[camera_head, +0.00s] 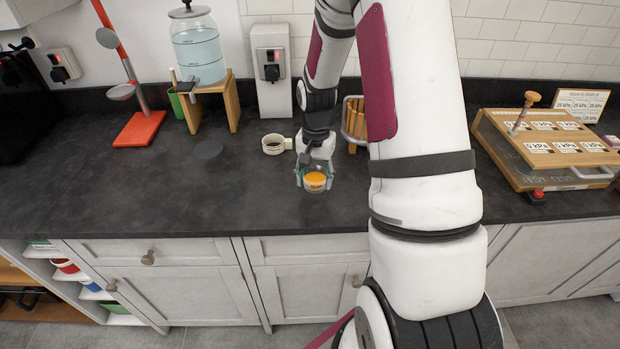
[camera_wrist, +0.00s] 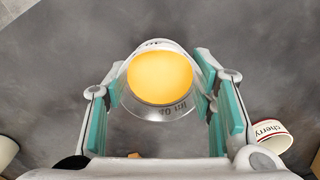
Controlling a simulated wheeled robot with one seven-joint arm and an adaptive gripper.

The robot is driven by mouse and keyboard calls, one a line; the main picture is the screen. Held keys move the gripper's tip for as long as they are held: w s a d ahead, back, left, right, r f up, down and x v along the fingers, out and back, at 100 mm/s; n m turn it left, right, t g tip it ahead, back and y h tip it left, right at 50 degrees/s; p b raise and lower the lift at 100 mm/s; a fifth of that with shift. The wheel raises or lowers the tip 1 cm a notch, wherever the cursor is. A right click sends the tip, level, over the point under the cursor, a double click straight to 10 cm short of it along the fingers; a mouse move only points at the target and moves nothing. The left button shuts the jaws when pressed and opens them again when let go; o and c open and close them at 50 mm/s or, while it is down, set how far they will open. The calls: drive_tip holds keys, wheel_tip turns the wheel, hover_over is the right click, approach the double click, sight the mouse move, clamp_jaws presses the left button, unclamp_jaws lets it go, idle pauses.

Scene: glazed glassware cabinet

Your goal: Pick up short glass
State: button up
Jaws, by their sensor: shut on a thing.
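The short glass (camera_head: 315,182) is a small clear tumbler with orange-yellow contents and dark lettering on its side. It is at the front middle of the dark counter. In the wrist view the glass (camera_wrist: 160,78) shows from above, upright, between the teal finger pads. My gripper (camera_head: 315,178) comes down from behind and is shut on the glass, with one finger on each side. I cannot tell whether the glass base touches the counter.
A wooden-slatted basket (camera_head: 355,122) is behind right. A water dispenser (camera_head: 197,50) stands at the back. A wooden box (camera_head: 545,145) is far right. The counter front is clear.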

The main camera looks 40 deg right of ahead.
drive_tip(key=shift+s+d+r, duration=0.25)
drive_tip(key=shift+s+d, duration=0.35)
drive_tip(key=shift+s, duration=1.7)
drive_tip(key=shift+s+d+r, duration=0.2)
drive_tip(key=shift+s+d, duration=0.4)
drive_tip(key=shift+s, duration=1.75)
drive_tip(key=shift+s+d+r, duration=0.25)
drive_tip(key=shift+s+d, duration=0.35)
drive_tip(key=shift+s, duration=1.7)
drive_tip(key=shift+s, duration=0.1)
